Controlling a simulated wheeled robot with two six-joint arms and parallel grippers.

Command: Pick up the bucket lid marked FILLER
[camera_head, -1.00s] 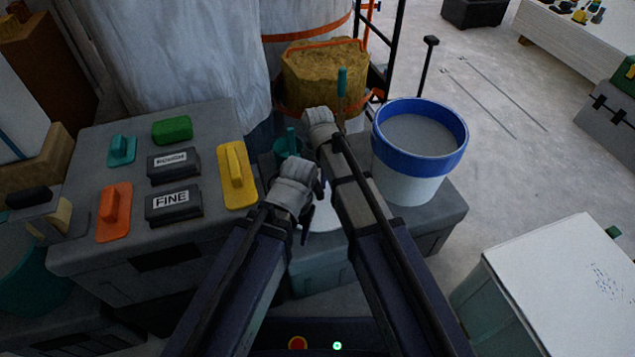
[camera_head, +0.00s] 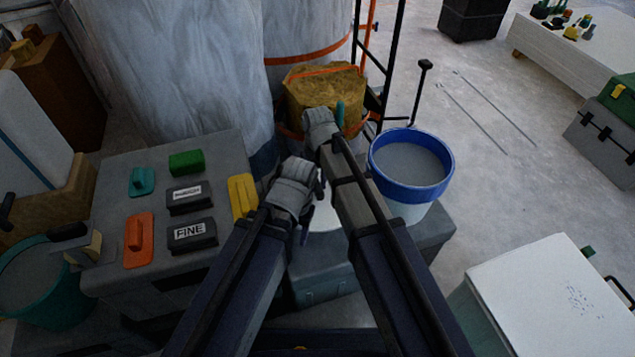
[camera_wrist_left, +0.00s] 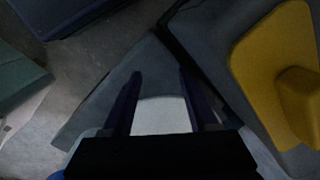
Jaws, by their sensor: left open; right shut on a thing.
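A white flat surface (camera_head: 325,215), perhaps the lid, shows between my forearms above a low grey case. No FILLER marking is readable. My left gripper (camera_head: 303,225) is over the left edge of this white surface. In the left wrist view its two fingers (camera_wrist_left: 160,77) are apart, with a pale rounded surface (camera_wrist_left: 162,115) showing between them; I cannot tell whether they touch it. My right gripper (camera_head: 322,130) is farther forward, left of the blue-rimmed bucket (camera_head: 410,193). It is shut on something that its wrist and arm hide.
A teal handle (camera_head: 340,112) stands beside my right wrist. At left, a grey case (camera_head: 150,270) carries an orange float (camera_head: 138,240), a yellow float (camera_head: 242,195) and blocks marked FINE and ROUGH. A white-topped box (camera_head: 540,290) stands at right.

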